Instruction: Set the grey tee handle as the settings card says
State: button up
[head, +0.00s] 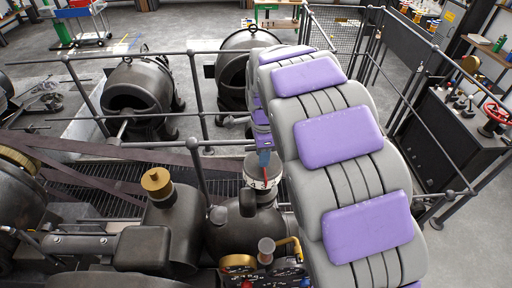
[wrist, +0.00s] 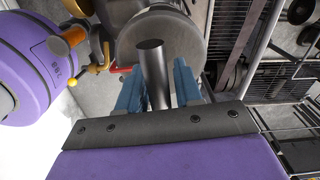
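A dark grey bar (wrist: 153,72), which looks like part of the tee handle, stands between the two blue fingers of my gripper (wrist: 160,85) in the wrist view. The fingers are spread on either side of it, with a narrow gap showing on the right; contact on the left is unclear. A round grey body (wrist: 165,35) lies behind the bar. In the head view my gripper (head: 264,158) is just above a white dial (head: 261,181) with dark marks and a red pointer. My arm hides part of the dial. I cannot make out the settings card.
A brass-capped machine (head: 157,182) stands left of the dial. A yellow-handled lever (head: 290,243) and a brass wheel (head: 238,263) are close in front. Metal railings (head: 195,100) run behind. A dark cabinet with a red handwheel (head: 496,112) stands at the right, with open floor beside it.

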jog(key=d, duration=0.3)
jog(key=shift+r, duration=0.1)
jog(key=c, duration=0.3)
jog(key=shift+w, duration=0.15)
jog(key=shift+c, duration=0.8)
jog(key=shift+a, duration=0.3)
jog(key=shift+c, duration=0.7)
jog(key=shift+a, duration=1.35)
grip_shut()
jog(key=shift+d, duration=0.1)
jog(key=shift+n+b, duration=0.6)
jog(key=shift+n, duration=0.4)
jog(key=shift+d+n+b, duration=0.1)
jog(key=shift+n+b, duration=0.4)
jog(key=shift+n, duration=1)
